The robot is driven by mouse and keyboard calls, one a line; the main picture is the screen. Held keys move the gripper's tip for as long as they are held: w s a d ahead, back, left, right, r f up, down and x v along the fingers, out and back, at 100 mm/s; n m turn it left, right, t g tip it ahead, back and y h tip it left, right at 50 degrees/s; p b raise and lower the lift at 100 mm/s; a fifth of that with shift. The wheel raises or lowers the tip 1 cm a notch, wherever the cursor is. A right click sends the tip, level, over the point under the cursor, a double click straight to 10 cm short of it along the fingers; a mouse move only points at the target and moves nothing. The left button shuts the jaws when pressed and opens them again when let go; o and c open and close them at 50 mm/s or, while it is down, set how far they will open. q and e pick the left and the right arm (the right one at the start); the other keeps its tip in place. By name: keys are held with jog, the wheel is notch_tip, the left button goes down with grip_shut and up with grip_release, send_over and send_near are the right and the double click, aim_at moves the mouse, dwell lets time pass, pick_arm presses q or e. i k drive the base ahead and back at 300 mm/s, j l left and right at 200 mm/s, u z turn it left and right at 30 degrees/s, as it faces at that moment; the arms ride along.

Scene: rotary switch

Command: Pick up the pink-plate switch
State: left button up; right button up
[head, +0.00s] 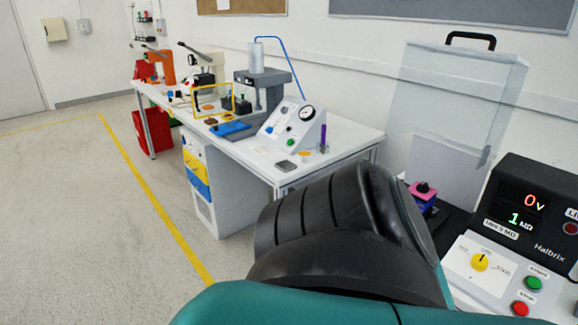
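The pink-plate switch (421,194) shows in the head view, right of centre. It has a pink top plate with a dark knob on it and a blue-purple body below. It sits on a dark surface beside the Halbrix tester, in front of a grey upright panel. My own black and teal arm link fills the lower middle of the view and comes close to the switch in the picture, hiding part of the area around it. Neither of my grippers is in view.
The Halbrix tester (541,218) with dial and buttons stands at the right. A raised clear cover (455,95) with a black handle is behind the switch. A white workbench (345,135) with presses and a gauge box (292,124) stands further back. The floor at left is open.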

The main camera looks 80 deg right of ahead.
aim_at(425, 201)
jog(key=z, duration=3.4)
jog(key=i+j+z, duration=0.1)
jog(key=j, duration=0.3)
jog(key=i+j, duration=0.15)
jog(key=j, duration=0.25)
jog(key=i+j+z, duration=0.15)
jog(key=j, duration=0.65)
jog(key=i+z, duration=0.05)
